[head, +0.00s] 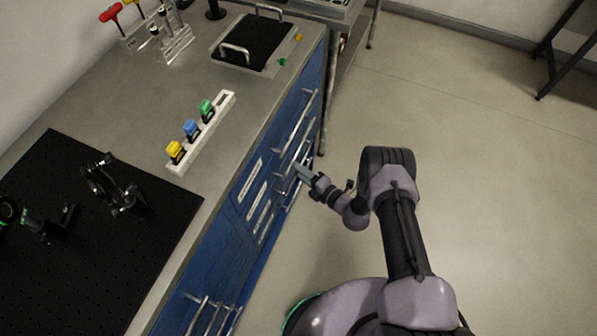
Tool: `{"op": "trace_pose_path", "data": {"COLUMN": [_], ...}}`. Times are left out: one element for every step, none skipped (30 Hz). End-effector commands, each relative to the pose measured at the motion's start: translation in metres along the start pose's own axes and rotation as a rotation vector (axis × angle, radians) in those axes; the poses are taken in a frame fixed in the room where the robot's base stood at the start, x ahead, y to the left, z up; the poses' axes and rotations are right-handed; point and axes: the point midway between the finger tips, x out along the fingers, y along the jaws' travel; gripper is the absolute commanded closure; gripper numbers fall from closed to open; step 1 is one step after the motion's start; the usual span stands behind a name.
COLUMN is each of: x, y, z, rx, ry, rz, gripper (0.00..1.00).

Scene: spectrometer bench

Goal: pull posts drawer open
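The blue drawer cabinet (233,235) runs under the bench, with its fronts facing the floor on the right. Its right-hand stack of drawers has long metal bar handles, the top one (294,125) being the clearest. White labels (257,200) sit on the fronts, but their text is too small to read, so I cannot tell which drawer is the posts drawer. My gripper (299,171) is at the lower handles of this stack, overlapping them in the picture. I cannot tell whether its fingers touch or enclose a bar. The drawers there look closed or nearly so.
On the bench stand a white rack (204,134) with yellow, blue and green pieces, a black tray (252,43) with handles, and a black breadboard (75,250) with optics mounts. The floor (470,160) right of the cabinet is clear. A dark-legged table (562,50) stands top right.

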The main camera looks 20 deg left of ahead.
Motion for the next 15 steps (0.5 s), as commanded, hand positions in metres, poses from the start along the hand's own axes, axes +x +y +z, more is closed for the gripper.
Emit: {"op": "trace_pose_path", "data": {"x": [0.0049, 0.0070, 0.0088, 0.0098, 0.0104, 0.0107, 0.0108, 0.0107, 0.0106, 0.0105, 0.0105, 0.0104, 0.0104, 0.0104, 0.0103], "y": [-0.0010, -0.0006, -0.0001, 0.0002, 0.0005, 0.0008, 0.0009, 0.0010, 0.0011, 0.0011, 0.0011, 0.0011, 0.0010, 0.0010, 0.0010], "z": [-0.0007, -0.0006, -0.0004, -0.0003, -0.0002, -0.0001, 0.0000, 0.0000, 0.0001, 0.0000, 0.0001, 0.0000, 0.0000, 0.0000, 0.0000], "rx": [-0.001, 0.000, 0.001, 0.001, 0.001, 0.001, 0.001, 0.001, 0.001, 0.001, 0.001, 0.001, 0.001, 0.001, 0.001], "ry": [0.001, 0.000, 0.000, 0.000, 0.000, 0.000, 0.000, 0.000, 0.000, 0.000, 0.000, 0.000, 0.000, 0.000, 0.000], "rz": [0.001, 0.001, 0.001, 0.001, 0.001, 0.001, 0.001, 0.000, 0.000, 0.000, 0.000, 0.000, 0.000, 0.000, 0.000], "gripper": [0.68, 0.68, 0.68, 0.68, 0.68, 0.68, 0.68, 0.68, 0.68, 0.68, 0.68, 0.73, 0.79, 0.85, 0.93]}}
